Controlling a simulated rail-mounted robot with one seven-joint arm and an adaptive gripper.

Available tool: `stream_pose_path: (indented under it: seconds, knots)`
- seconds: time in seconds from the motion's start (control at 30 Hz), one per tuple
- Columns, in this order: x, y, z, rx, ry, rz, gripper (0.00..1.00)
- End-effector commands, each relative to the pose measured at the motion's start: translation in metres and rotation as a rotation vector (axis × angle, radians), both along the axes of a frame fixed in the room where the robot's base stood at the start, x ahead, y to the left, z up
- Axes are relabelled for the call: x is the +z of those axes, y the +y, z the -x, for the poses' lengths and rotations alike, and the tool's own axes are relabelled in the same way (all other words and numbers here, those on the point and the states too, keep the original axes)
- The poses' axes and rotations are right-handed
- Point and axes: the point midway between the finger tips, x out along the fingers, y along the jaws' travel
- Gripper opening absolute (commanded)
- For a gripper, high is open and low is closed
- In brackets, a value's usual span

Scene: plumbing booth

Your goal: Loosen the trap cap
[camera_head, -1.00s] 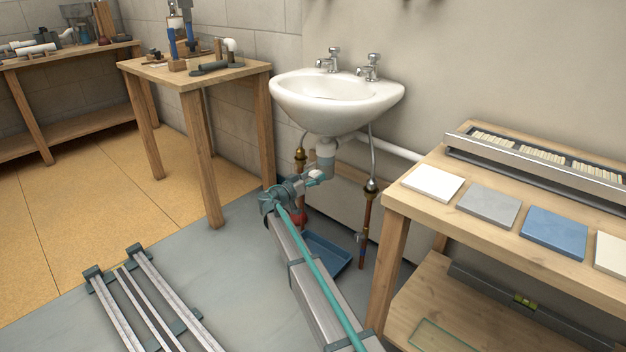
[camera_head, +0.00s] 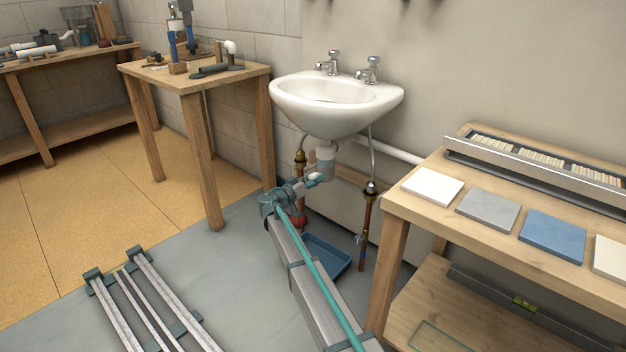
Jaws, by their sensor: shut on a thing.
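The grey-white trap (camera_head: 326,158) hangs under the white basin (camera_head: 335,100). My gripper (camera_head: 316,179) is at the lower left side of the trap, at the end of my arm reaching up from the floor side. Its fingers are shut at the trap's bottom, where the cap sits. The cap is mostly hidden by the fingers and too small to make out, so I cannot see whether it has turned.
Copper supply pipes stand on the left (camera_head: 300,165) and right (camera_head: 366,225) of the trap. A red part (camera_head: 298,219) shows by the left pipe. A blue tray (camera_head: 338,262) lies on the floor below. A wooden bench (camera_head: 425,215) with tiles is at right.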

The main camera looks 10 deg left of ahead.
Motion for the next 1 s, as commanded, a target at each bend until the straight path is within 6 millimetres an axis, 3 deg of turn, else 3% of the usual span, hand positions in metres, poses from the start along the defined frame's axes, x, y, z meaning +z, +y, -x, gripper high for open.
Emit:
stream_pose_path:
  seconds: [1.0]
  knots:
    - [0.003,0.0012,-0.0004,0.0,0.514,0.73,0.1]
